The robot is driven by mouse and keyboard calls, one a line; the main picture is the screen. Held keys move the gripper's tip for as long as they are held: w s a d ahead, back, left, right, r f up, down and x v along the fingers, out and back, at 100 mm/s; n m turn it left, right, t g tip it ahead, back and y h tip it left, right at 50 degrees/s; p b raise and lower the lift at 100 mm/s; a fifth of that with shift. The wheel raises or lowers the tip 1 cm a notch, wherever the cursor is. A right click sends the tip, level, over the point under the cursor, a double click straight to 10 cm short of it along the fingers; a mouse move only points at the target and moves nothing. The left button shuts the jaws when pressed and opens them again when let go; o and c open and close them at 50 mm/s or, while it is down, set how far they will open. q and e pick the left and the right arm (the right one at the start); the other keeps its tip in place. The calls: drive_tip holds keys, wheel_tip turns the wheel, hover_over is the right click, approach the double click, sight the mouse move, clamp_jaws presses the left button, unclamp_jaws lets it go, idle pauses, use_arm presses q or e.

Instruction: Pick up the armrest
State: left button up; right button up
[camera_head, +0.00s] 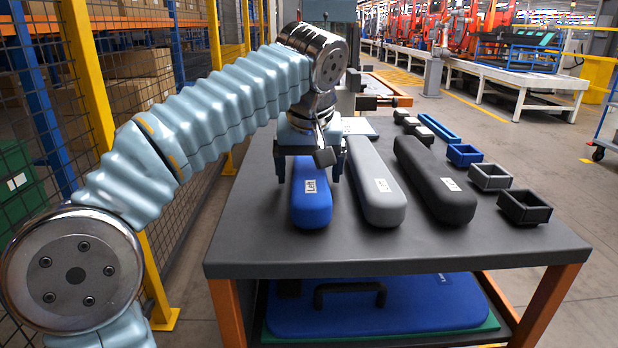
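Three long armrests lie side by side on the dark table, each with a white label. The blue armrest (311,202) is at the left, the grey armrest (376,196) in the middle and the black armrest (436,183) to its right. My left gripper (308,172) points down over the blue armrest, with one finger on each side of it. The fingers look spread about the armrest's width; whether they press on it cannot be seen. The gripper and wrist hide the far part of the blue armrest. My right gripper is not in view.
The table (395,250) has a free front strip. Small open boxes in blue (464,155), grey (490,177) and black (524,207) stand along its right side. A blue panel with a black handle (350,289) lies on the shelf below. A yellow-post mesh fence (100,100) stands left.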

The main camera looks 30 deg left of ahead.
sight(310, 161)
use_arm(q)
drive_tip(key=c, duration=1.3)
drive_tip(key=shift+r, duration=0.1)
wheel_tip(310, 161, up, 8)
drive_tip(key=p, duration=0.3)
drive_tip(key=shift+w+f, duration=0.1)
drive_tip(key=shift+f, duration=0.15)
drive_tip(key=shift+r, duration=1.15)
